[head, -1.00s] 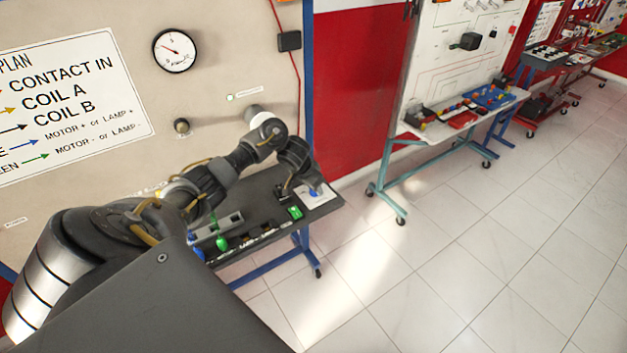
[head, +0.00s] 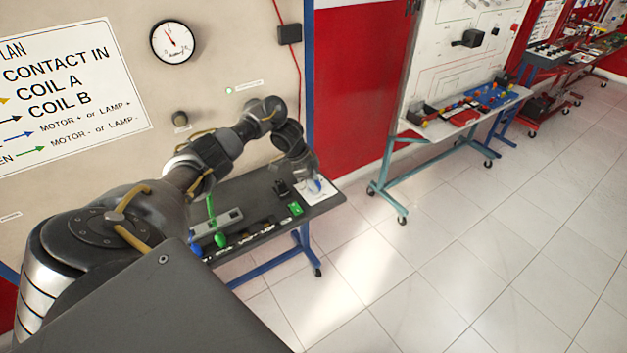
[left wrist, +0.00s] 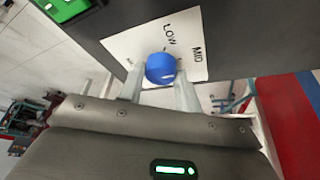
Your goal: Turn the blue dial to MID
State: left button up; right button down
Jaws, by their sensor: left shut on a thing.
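The blue dial (left wrist: 160,68) sits on a white plate (left wrist: 122,46) at the right end of the bench. The plate's labels LOW and MID show in the left wrist view; another label beside the dial is partly hidden. My left gripper (left wrist: 160,82) has one finger on each side of the dial and is shut on it. In the head view the left gripper (head: 314,186) is over the dial and hides most of it. I cannot read which label the dial points to. My right gripper is not in view.
A green switch (head: 295,208) and a small black block (head: 282,188) stand left of the plate on the dark bench (head: 262,205). A gauge (head: 172,42) hangs on the panel behind. Open tiled floor lies to the right.

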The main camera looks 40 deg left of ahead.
pick_arm(q)
jog(key=shift+m, duration=0.3)
dwell(0.4)
jog(key=o, duration=1)
jog(key=shift+c, duration=0.2)
jog(key=p+v, duration=0.1)
jog(key=v, duration=0.9)
jog(key=shift+a+r, duration=0.2)
jog(key=shift+r, duration=0.2)
